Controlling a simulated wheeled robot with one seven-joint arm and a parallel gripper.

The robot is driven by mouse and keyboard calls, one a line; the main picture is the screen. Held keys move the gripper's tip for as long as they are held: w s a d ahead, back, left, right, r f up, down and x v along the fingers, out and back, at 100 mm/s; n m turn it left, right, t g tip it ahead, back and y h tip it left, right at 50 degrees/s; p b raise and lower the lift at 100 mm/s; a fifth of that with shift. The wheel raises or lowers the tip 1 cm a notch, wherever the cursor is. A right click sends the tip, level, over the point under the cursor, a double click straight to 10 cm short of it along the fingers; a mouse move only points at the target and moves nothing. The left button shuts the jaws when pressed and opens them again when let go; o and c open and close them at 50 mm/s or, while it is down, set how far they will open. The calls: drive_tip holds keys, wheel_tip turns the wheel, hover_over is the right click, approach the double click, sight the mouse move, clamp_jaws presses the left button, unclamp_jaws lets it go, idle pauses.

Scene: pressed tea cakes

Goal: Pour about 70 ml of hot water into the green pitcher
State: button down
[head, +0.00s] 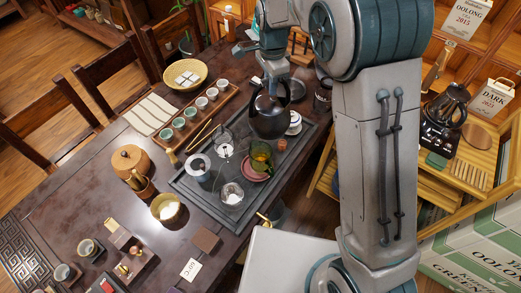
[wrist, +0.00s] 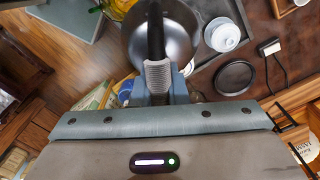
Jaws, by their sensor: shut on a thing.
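The dark, shiny kettle (head: 268,122) is at the back right end of the dark tea tray (head: 183,187). My gripper (head: 272,84) is shut on its upright handle; in the wrist view the handle's grey grip (wrist: 158,76) is between the jaws, with the round metal kettle body (wrist: 180,38) beyond. I cannot tell whether the kettle touches the tray. The green pitcher (head: 261,152) stands on a reddish saucer on the tray, just in front of the kettle. A yellow-green edge shows at the wrist view's top, beside the kettle. No water stream is visible.
On the tray, a clear glass vessel (head: 224,145), a lidded pale vessel (head: 198,166) and another glass (head: 232,193) stand left of the pitcher. A cup rack (head: 173,146) lies beyond. A white lidded bowl (wrist: 224,36) and a black disc (wrist: 235,77) are near the kettle.

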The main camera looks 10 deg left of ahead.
drive_tip(key=s+a+m, duration=0.3)
drive_tip(key=s+a, duration=0.3)
drive_tip(key=a, duration=0.3)
drive_tip(key=s+a+m, duration=0.2)
drive_tip(key=s+a, duration=0.4)
drive_tip(key=a, duration=0.2)
drive_tip(key=shift+a+r+m+p, duration=0.3)
drive_tip(key=shift+a+r+m, duration=0.05)
drive_tip(key=shift+r+m, duration=0.1)
drive_tip(key=w+d+f+y, duration=0.1)
drive_tip(key=d+f+y, duration=0.1)
drive_tip(key=d+y, duration=0.2)
drive_tip(key=w+d+f+g+y+b, duration=0.1)
drive_tip(key=d+y, duration=0.3)
drive_tip(key=d, duration=0.6)
drive_tip(key=shift+d+f+y+b, duration=0.3)
drive_tip(key=shift+d+f+y, duration=0.1)
drive_tip(key=shift+f, duration=0.5)
